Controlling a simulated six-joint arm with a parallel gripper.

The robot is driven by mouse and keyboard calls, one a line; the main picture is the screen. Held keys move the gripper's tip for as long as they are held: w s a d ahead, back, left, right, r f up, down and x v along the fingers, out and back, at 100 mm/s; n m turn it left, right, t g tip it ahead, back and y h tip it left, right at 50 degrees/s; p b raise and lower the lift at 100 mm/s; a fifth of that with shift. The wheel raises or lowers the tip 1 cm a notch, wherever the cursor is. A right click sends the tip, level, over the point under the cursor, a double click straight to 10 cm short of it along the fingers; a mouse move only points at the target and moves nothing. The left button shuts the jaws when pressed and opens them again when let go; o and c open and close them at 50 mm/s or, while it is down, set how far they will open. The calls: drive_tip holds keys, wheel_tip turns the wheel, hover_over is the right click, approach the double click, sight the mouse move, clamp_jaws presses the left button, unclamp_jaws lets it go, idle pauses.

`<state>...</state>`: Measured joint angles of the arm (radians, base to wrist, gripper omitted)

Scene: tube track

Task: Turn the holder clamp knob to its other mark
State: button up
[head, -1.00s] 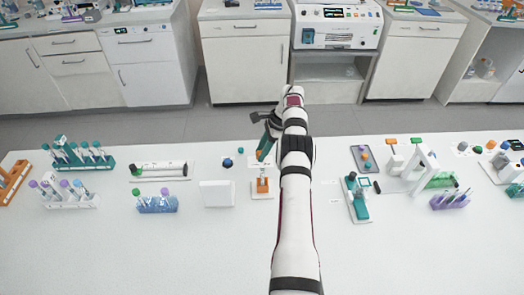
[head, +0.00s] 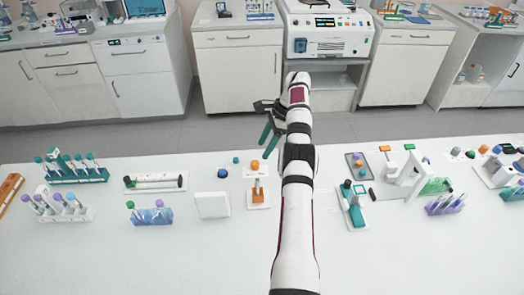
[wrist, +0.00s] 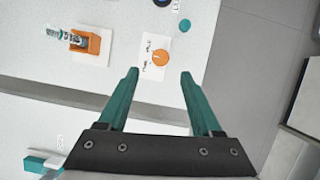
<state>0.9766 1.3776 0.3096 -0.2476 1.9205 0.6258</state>
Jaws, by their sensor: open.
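The orange round clamp knob (head: 255,165) sits on a white card behind the orange tube holder (head: 258,193). In the wrist view the knob (wrist: 160,59) lies at one end of the card (wrist: 150,69). Small dark print is on the card, too small to read. A pale line seems to show on the knob; which mark it points to, I cannot tell. The orange holder (wrist: 92,44) stands to its left with a tube in it. My gripper (wrist: 160,72) has its teal fingers apart and empty. In the head view my gripper (head: 271,134) is raised, clear of the knob.
A teal round piece (wrist: 185,25) and a dark blue knob (head: 222,173) are near the orange knob. A white box (head: 212,205) stands left of the holder, and a teal device (head: 354,205) stands right of my arm. The front of the bench is clear.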

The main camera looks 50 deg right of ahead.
sight(256, 162)
drive_tip(key=s+r+m+t+h, duration=0.1)
drive_tip(key=s+r+m+h, duration=0.1)
drive_tip(key=s+r+m, duration=0.35)
drive_tip(key=shift+m, duration=0.25)
drive_tip(key=w+x, duration=0.1)
drive_tip(key=x, duration=0.8)
drive_tip(key=w+a+r+x, duration=0.1)
drive_tip(key=x, duration=0.3)
drive_tip(key=shift+w+f, duration=0.35)
drive_tip(key=shift+w, duration=0.1)
drive_tip(key=shift+d, duration=0.1)
clamp_jaws()
